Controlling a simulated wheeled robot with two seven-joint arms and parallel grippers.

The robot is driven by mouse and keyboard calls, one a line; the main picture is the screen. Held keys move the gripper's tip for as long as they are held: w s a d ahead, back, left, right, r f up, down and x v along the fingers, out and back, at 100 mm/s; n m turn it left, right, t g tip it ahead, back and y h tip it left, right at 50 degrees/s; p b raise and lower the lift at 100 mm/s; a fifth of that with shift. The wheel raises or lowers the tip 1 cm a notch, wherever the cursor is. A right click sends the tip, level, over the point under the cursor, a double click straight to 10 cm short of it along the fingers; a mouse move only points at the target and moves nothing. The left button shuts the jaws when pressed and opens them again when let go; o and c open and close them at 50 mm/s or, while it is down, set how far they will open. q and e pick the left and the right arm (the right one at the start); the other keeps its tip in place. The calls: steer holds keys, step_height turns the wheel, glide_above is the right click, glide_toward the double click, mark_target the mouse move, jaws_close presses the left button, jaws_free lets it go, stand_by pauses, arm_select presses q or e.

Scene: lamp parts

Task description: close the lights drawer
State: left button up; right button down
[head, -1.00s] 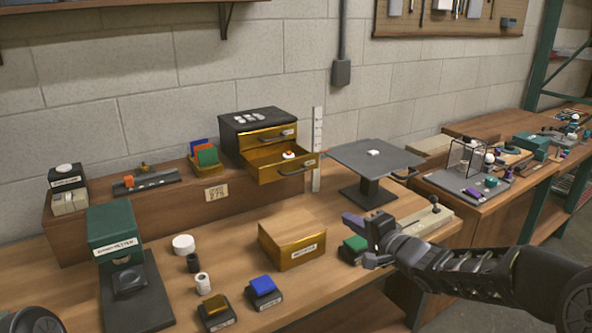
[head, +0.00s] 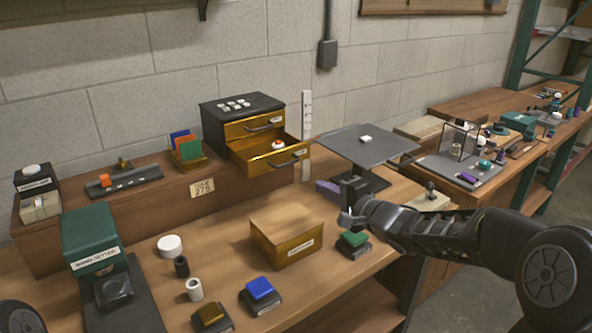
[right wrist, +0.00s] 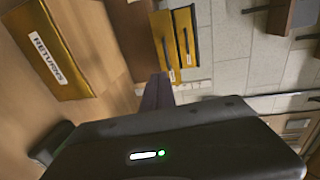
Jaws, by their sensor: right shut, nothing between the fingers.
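A small black cabinet with brass drawers (head: 240,112) stands on the raised wooden shelf at the back. Its lower drawer (head: 272,158) is pulled out, with a red and white item (head: 278,144) inside; its upper drawer is shut. I cannot read the drawer labels. The cabinet also shows sideways in the right wrist view (right wrist: 181,45). My right gripper (head: 328,192) is shut and empty above the bench, right of and nearer than the open drawer, apart from it. Its purple finger shows in the right wrist view (right wrist: 156,92). My left gripper is not in view.
A grey platform on a post (head: 366,147) stands just behind my right gripper. A brass and wood box (head: 288,238) sits in front of the drawer, and a green block (head: 354,241) is below my right forearm. A white ruler post (head: 306,130) stands beside the drawer.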

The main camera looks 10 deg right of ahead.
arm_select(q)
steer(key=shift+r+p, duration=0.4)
arm_select(e)
steer(key=r+x, duration=0.1)
steer(key=x, duration=1.1)
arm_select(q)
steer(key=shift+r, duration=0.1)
arm_select(e)
steer(key=shift+w+r, duration=0.1)
steer(key=shift+w, duration=0.05)
